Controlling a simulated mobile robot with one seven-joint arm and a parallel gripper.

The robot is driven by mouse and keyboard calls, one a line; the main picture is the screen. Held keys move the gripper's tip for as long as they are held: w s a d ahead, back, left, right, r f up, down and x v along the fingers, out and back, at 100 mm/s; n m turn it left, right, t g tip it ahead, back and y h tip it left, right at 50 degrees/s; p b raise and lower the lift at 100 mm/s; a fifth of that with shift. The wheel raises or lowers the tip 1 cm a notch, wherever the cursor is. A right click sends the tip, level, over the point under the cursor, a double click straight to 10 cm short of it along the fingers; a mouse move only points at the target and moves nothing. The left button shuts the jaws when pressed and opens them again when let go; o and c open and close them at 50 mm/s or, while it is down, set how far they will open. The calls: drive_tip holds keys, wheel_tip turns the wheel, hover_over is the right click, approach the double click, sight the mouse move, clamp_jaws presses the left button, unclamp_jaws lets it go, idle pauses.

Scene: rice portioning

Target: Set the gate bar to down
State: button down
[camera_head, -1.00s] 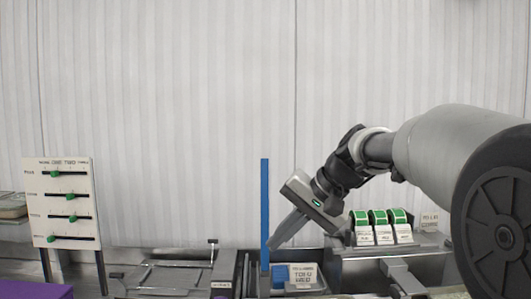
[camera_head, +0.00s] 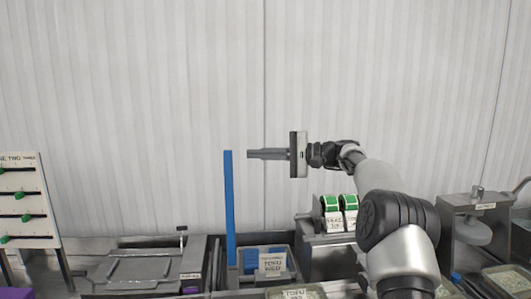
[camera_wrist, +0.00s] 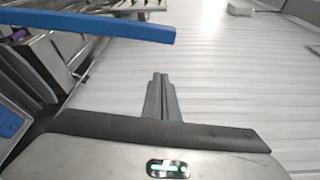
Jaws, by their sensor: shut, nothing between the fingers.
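The gate bar is a long blue bar (camera_head: 229,208) standing upright at the middle of the counter in the head view. It also crosses the upper left of the wrist view (camera_wrist: 90,26). My gripper (camera_head: 250,154) is shut and empty, level and pointing left. In the head view its tips are just right of the bar's top end, with a small gap. In the wrist view the closed fingertips (camera_wrist: 160,77) are apart from the bar. The bar's foot is partly hidden behind the tray edges.
A tofu bin (camera_head: 273,264) with blue contents sits right of the bar's foot. Green-topped label rolls (camera_head: 331,203) stand further right, below my arm. A slider board (camera_head: 27,200) stands at far left. The space above the counter left of the bar looks clear.

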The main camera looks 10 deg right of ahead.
drive_tip(key=shift+s+a+r, duration=0.1)
drive_tip(key=shift+s+a, duration=0.25)
drive_tip(key=shift+a, duration=0.5)
drive_tip(key=shift+s+a, duration=0.35)
drive_tip(key=shift+a, duration=0.45)
drive_tip(key=shift+s+a+r, duration=0.1)
drive_tip(key=shift+s+a, duration=0.25)
drive_tip(key=shift+a, duration=0.5)
drive_tip(key=shift+f, duration=0.15)
